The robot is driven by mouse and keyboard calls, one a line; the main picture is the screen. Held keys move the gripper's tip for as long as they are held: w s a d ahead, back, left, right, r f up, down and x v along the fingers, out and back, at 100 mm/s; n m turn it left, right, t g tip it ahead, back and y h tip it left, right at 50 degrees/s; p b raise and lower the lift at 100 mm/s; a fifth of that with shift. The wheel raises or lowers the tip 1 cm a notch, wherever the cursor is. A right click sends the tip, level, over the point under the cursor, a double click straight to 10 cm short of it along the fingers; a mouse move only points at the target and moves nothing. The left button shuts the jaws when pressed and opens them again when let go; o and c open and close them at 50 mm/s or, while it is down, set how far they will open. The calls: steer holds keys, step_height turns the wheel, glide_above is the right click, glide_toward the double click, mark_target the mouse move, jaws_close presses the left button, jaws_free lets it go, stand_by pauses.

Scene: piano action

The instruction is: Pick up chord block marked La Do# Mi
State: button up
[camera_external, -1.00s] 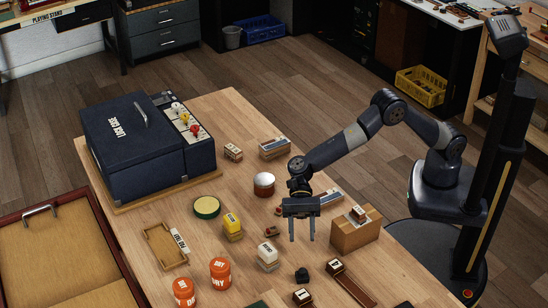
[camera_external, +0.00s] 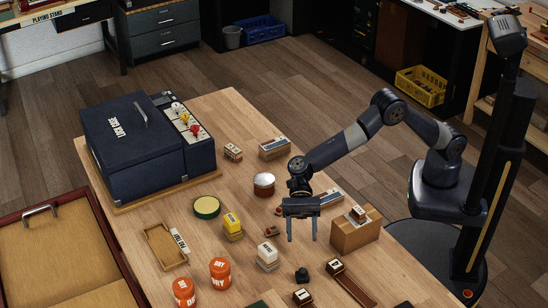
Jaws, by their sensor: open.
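My gripper (camera_external: 302,239) is open and empty. It points down over the middle of the wooden table, left of the cardboard box. Several small labelled blocks are in view, but their lettering is too small to read, so I cannot tell which one is marked La Do# Mi. A pale block (camera_external: 233,152) stands near the dark case. A small dark block with a white label (camera_external: 358,213) sits on the cardboard box (camera_external: 353,236). Two more white-labelled blocks, one (camera_external: 335,267) and another (camera_external: 302,296), are near the front edge.
A yellow-topped block (camera_external: 232,225) and a white-topped block (camera_external: 267,256) stand left of my gripper. Two orange jars (camera_external: 220,273) stand at the front left. The dark case (camera_external: 140,150) fills the back left.

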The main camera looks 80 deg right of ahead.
step_height(320, 180, up, 6)
steer(key=w+d+r+m+t+h+b, duration=0.1)
steer(key=w+d+m+t+h, duration=0.15)
steer(key=w+m+t, duration=0.4)
steer(key=w+d+m+t+h, duration=0.15)
steer(key=w+d+t, duration=0.25)
steer(key=w, duration=0.5)
steer(key=w+d+r+m+t+h+b, duration=0.1)
steer(key=w+d+m+t, duration=0.4)
steer(key=w, duration=0.3)
steer(key=w+d+f+m+t+h, duration=0.15)
steer(key=w+d+m+h, duration=0.25)
steer(key=d+m+h, duration=0.65)
steer(key=m+g+h+b, duration=0.1)
steer(key=m+g+h, duration=0.2)
steer(key=h, duration=0.2)
glide_toward(235, 150)
step_height(235, 150, up, 5)
step_height(235, 150, down, 5)
steer(key=shift+w+d+r, duration=0.1)
steer(key=shift+w+d, duration=0.05)
steer(key=x, duration=0.4)
steer(key=shift+w+d+f, duration=0.1)
steer(key=shift+w+f, duration=0.05)
steer(key=shift+f, duration=0.2)
steer(key=shift+x, duration=3.25)
steer(key=shift+r, duration=0.1)
